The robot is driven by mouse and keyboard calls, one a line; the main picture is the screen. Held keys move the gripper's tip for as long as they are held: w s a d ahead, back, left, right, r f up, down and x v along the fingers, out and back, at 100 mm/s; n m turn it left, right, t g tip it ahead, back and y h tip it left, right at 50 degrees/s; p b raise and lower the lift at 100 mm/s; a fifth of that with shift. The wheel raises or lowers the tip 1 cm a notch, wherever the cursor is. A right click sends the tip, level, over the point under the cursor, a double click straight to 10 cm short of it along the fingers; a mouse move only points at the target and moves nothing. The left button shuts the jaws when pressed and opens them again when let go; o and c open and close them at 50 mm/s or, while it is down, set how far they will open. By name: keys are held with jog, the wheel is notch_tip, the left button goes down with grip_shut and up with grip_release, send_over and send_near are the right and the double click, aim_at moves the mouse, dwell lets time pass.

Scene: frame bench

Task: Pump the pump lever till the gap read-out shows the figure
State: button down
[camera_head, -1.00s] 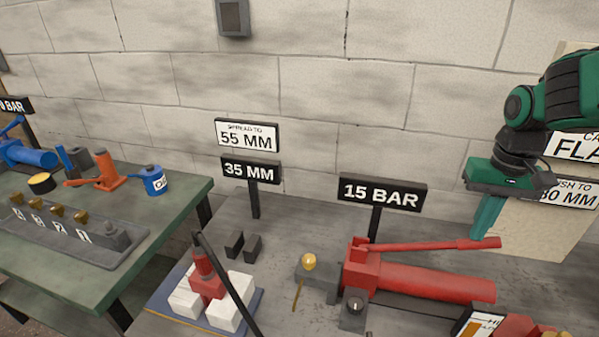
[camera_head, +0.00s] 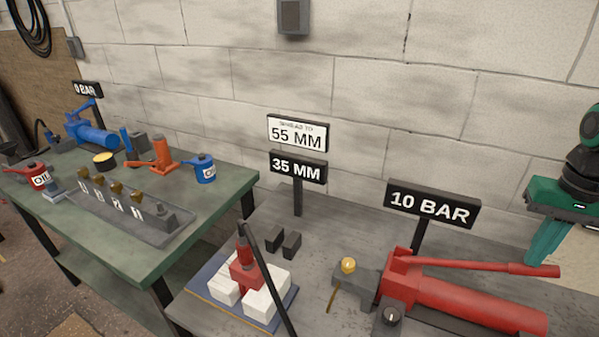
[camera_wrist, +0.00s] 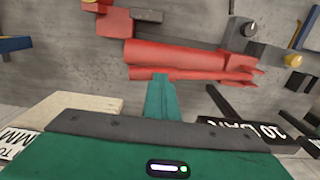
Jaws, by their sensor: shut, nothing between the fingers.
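The red pump (camera_head: 470,305) lies on the grey bench at the right of the head view. Its red lever (camera_head: 490,265) lies low, nearly level above the cylinder. The gap read-out (camera_head: 298,168) shows 35 MM, below a white card (camera_head: 297,133) reading "spread to 55 MM". A red spreader (camera_head: 246,268) stands among white blocks on a blue mat. My gripper (camera_head: 546,243) is shut and empty, pointing down behind the lever's outer end. In the wrist view its teal fingertips (camera_wrist: 160,80) overlap the lever (camera_wrist: 200,75); I cannot tell whether they touch.
A pressure sign (camera_head: 431,207) reads 10 BAR behind the pump. A brass-knobbed block (camera_head: 348,268) and a dark knob (camera_head: 390,318) sit beside the pump. A dark hose (camera_head: 265,270) crosses before the spreader. A green table (camera_head: 200,215) with blue and orange tools stands left.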

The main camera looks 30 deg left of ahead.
jog(key=shift+f, duration=3.85)
jog(key=shift+r, duration=3.9)
jog(key=shift+f, duration=0.1)
jog(key=shift+d, duration=0.1)
jog(key=shift+f, duration=3.85)
jog(key=shift+r, duration=3.95)
